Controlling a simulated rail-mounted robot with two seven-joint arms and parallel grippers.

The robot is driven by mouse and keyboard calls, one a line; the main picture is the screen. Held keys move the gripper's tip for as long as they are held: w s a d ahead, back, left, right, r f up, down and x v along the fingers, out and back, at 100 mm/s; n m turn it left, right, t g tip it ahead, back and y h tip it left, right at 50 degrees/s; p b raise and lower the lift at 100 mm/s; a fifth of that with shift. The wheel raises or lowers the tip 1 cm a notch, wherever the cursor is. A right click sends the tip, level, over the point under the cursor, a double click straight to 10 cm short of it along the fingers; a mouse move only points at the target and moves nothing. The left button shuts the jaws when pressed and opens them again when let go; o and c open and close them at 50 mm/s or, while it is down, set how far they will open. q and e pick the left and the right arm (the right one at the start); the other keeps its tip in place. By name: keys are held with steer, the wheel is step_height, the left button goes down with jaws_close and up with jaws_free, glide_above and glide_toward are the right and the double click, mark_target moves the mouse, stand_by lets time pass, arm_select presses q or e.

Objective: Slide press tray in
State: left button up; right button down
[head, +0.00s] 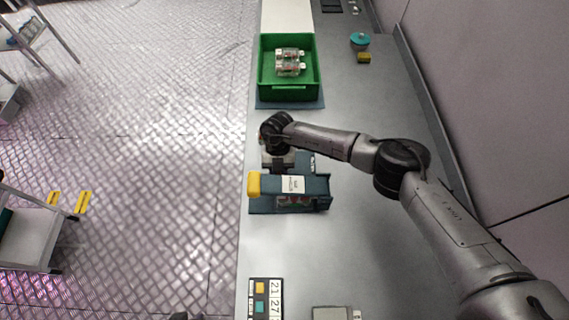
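The press (318,188) is a dark blue unit on the grey bench, with a yellow block (253,184) at its left end and a white label on top. Something clear with red in it (293,200) shows under its near edge; I cannot make out the press tray separately. My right arm reaches in from the right, and my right gripper (278,163) points down just behind the press. Its fingertips are hidden or too small to judge, so I cannot tell whether it is open or touching anything. My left gripper is not in view.
A green crate (290,93) with clear berry boxes (290,62) stands farther back on the bench. A teal round item (360,40) and a yellow block (364,58) lie at the back right. A number panel (266,298) is at the front. Bench between press and panel is clear.

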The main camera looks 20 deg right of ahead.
steer(key=shift+s+r, duration=0.1)
steer(key=c, duration=1.2)
jaws_free()
steer(key=shift+o, duration=0.9)
steer(key=shift+s, duration=0.15)
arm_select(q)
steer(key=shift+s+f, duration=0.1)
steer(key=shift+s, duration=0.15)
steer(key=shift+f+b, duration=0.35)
arm_select(e)
steer(key=v, duration=1.3)
steer(key=shift+w+r, duration=0.25)
